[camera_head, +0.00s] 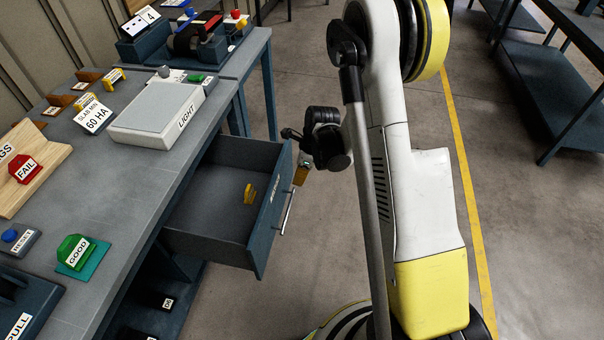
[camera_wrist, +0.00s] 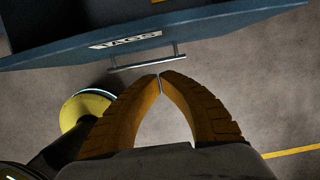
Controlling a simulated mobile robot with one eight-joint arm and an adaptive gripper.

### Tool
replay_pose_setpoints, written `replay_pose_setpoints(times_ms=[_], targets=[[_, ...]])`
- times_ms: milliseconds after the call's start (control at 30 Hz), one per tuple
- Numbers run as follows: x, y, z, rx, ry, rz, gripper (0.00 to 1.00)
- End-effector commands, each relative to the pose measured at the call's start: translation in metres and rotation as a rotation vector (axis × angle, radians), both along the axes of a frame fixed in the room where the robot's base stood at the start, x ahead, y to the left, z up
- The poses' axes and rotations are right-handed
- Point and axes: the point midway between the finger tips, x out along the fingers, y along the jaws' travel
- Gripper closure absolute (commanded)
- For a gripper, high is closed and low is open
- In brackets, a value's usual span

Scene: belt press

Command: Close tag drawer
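The tag drawer (camera_head: 215,200) stands pulled out from the grey workbench, with its inside showing. Its blue front panel (camera_head: 266,222) carries a label and a metal bar handle (camera_head: 287,212). A yellow piece (camera_head: 250,194) lies in the drawer. My gripper (camera_head: 301,175) is outside the drawer, near the far end of the front panel. In the wrist view, the yellow fingers (camera_wrist: 160,77) meet at the tips with nothing between them. The handle (camera_wrist: 147,59) and the labelled front (camera_wrist: 124,39) lie just ahead of the fingertips; I cannot tell whether they touch.
The workbench top (camera_head: 110,190) carries a light panel (camera_head: 160,112), a red FAIL block (camera_head: 25,170) and a green GOOD block (camera_head: 75,250). Another blue bench (camera_head: 550,85) stands at the far right. The floor (camera_head: 300,285) in front of the drawer is clear apart from my own body.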

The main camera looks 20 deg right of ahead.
Motion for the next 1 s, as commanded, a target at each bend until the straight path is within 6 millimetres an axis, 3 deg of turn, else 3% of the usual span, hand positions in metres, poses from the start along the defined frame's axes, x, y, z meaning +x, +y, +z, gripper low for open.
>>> replay_pose_setpoints(times_ms=[67,333,833,1000], targets=[[0.003,0.003,-0.019,0.000,0.000,0.001,1.00],[0.023,0.031,-0.015,0.000,0.000,0.002,1.00],[0.027,0.036,-0.013,0.000,0.000,0.001,1.00],[0.045,0.045,-0.013,-0.001,-0.001,0.004,1.00]])
